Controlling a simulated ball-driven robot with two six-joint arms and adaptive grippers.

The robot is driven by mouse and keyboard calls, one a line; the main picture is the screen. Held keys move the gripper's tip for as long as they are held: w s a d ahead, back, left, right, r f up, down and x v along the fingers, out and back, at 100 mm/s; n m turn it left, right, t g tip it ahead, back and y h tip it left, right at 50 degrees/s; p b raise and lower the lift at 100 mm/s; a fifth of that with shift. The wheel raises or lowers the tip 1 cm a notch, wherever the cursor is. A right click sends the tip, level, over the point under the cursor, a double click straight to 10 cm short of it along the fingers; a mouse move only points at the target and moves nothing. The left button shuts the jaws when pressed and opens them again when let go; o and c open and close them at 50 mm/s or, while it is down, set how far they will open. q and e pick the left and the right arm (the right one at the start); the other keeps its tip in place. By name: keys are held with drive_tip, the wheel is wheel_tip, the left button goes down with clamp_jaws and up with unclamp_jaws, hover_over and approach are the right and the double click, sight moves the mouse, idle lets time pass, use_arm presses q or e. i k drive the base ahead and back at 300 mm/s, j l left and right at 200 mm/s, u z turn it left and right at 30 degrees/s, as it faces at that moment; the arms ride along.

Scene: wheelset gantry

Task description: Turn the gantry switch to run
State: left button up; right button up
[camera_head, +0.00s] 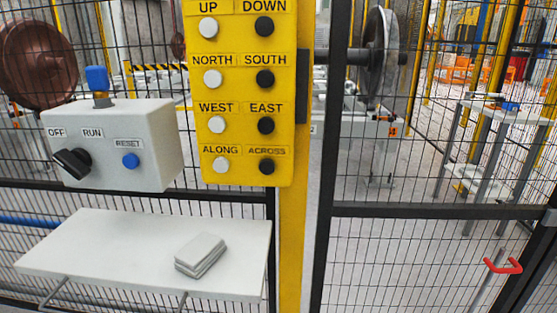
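The gantry switch (72,162) is a black rotary knob on the front of a light grey control box (150,165). The label OFF (56,132) is above it to the left, and the label RUN (92,133) is above it to the right. The knob's handle lies slanted and appears to point up and left, to the OFF side. A round blue RESET button (131,161) is to the right of the knob. A blue cap (97,78) stands on top of the box. Neither of my grippers shows in the head view.
A yellow pendant panel (240,143) with white and black buttons hangs right of the box. Below is a white shelf (110,255) with a small grey stack (200,255) on it. Black mesh fencing (400,210) stands behind. A red handle (503,266) is at lower right.

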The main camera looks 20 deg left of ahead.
sight(78, 162)
drive_tip(key=u, duration=1.7)
drive_tip(key=j+z, duration=0.1)
drive_tip(key=j, duration=1.3)
drive_tip(key=i, duration=0.05)
